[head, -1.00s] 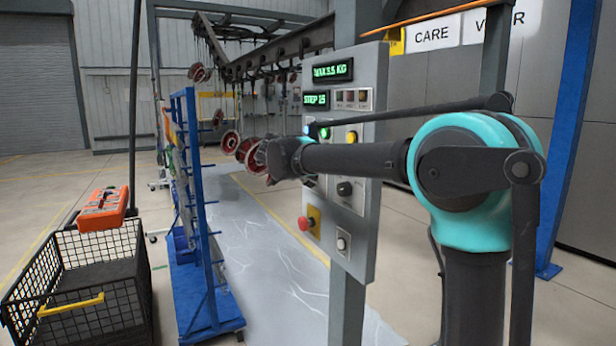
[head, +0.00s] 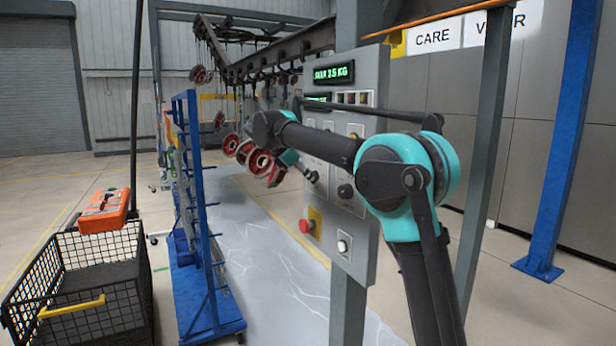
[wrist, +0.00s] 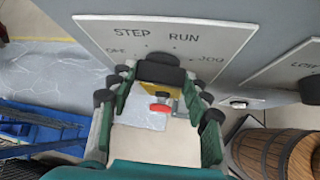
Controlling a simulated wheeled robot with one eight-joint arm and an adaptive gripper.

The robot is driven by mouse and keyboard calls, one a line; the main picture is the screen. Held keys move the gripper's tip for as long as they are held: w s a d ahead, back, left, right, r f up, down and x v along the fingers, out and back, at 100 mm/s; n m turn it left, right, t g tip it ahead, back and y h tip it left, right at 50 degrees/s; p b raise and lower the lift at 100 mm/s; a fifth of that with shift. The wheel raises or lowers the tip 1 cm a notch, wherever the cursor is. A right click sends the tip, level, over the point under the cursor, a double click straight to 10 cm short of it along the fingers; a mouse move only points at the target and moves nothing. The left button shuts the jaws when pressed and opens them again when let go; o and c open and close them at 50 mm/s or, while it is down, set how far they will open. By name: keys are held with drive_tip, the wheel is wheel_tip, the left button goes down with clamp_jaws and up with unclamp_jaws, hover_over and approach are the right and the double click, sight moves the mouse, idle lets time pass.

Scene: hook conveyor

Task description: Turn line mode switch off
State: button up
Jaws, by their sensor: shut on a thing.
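The line mode switch is a black rotary knob (wrist: 160,70) on a light plate (wrist: 240,45) marked OFF, STEP, RUN and JOG in the wrist view. My gripper (wrist: 160,82) has its green and black fingers on both sides of the knob and is shut on it. Which mark the knob points to cannot be told, as its pointer is hidden. In the head view my gripper (head: 310,176) is at the front of the grey control panel (head: 368,232); my arm covers part of the panel, and the switch is hard to make out.
A red stop button (head: 306,226) on a yellow plate sits low on the panel; it also shows between my fingers in the wrist view (wrist: 160,107). Other knobs (head: 345,191) are close by. A blue rack (head: 205,235) and black wire basket (head: 125,262) stand left.

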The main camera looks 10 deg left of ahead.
idle(0.4)
drive_tip(key=o, duration=1.2)
drive_tip(key=shift+c, duration=0.2)
drive_tip(key=v, duration=1.2)
